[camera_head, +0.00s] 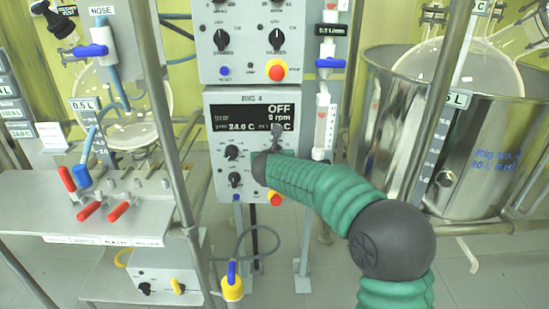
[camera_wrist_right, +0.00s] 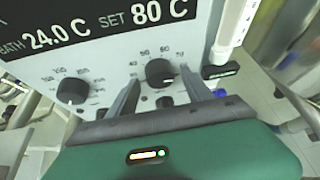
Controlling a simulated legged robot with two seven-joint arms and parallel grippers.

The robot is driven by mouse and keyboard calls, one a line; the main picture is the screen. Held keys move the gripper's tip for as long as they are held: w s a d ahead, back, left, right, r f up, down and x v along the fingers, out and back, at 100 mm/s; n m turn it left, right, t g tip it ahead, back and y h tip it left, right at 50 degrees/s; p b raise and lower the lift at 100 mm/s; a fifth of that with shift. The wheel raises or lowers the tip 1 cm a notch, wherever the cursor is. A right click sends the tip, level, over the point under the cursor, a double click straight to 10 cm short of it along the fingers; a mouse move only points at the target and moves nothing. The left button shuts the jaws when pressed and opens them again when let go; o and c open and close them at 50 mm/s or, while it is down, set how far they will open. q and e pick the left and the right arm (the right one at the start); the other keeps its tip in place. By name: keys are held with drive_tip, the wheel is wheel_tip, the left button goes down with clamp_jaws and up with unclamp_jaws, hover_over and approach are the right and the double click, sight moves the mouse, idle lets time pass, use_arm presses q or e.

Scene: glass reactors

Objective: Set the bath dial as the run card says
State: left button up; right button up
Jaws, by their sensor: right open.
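The bath dial (camera_wrist_right: 160,72) is a black knob with a printed scale in the right wrist view. A light mark shows at its lower right edge. The display (camera_wrist_right: 90,27) above reads bath 24.0 C and set 80 C. My right gripper (camera_head: 277,136) is open in front of the control box (camera_head: 221,185). In the wrist view its two fingers stand on either side of the bath dial; I cannot tell whether they touch it. In the head view my gripper and arm hide the dial. I cannot identify a readable run card. My left gripper is not in view.
Another black knob (camera_wrist_right: 72,91) sits left of the bath dial. A red button (camera_head: 276,199) is just below my right gripper. A flow tube (camera_head: 323,125) stands right of the box, with a steel vessel (camera_head: 482,150) beyond. A bench with red-handled valves (camera_head: 90,211) is at left.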

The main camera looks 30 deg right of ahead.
drive_tip(key=p+v, duration=0.4)
drive_tip(key=v, duration=1.2)
drive_tip(key=shift+s, duration=0.3)
drive_tip(key=shift+r, duration=0.1)
